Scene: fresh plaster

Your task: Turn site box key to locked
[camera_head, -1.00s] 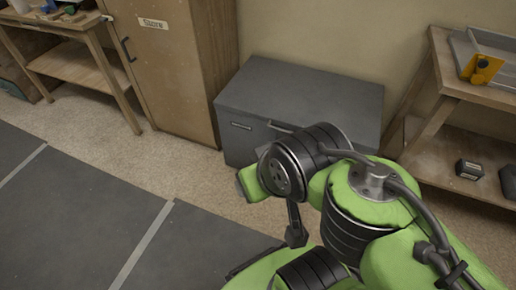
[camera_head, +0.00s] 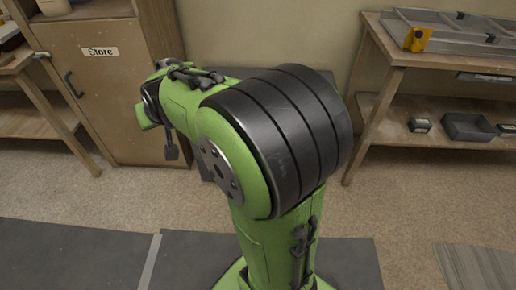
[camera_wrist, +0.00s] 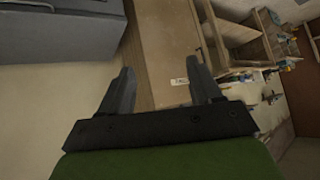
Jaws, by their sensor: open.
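The grey site box (camera_wrist: 65,38) shows at the upper left of the wrist view, tilted in the picture. In the head view my green arm hides nearly all of it. I cannot make out a key or its lock in either current view. My gripper (camera_wrist: 160,85) is open and empty, its two dark fingers well apart, with a wooden cupboard beyond them. The site box lies to the left of the fingers, apart from them.
The cupboard labelled Store (camera_head: 98,70) stands at the left, beside a wooden bench (camera_head: 35,120). A wooden shelf unit (camera_head: 385,65) at the right holds a metal tray, a yellow item and dark boxes.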

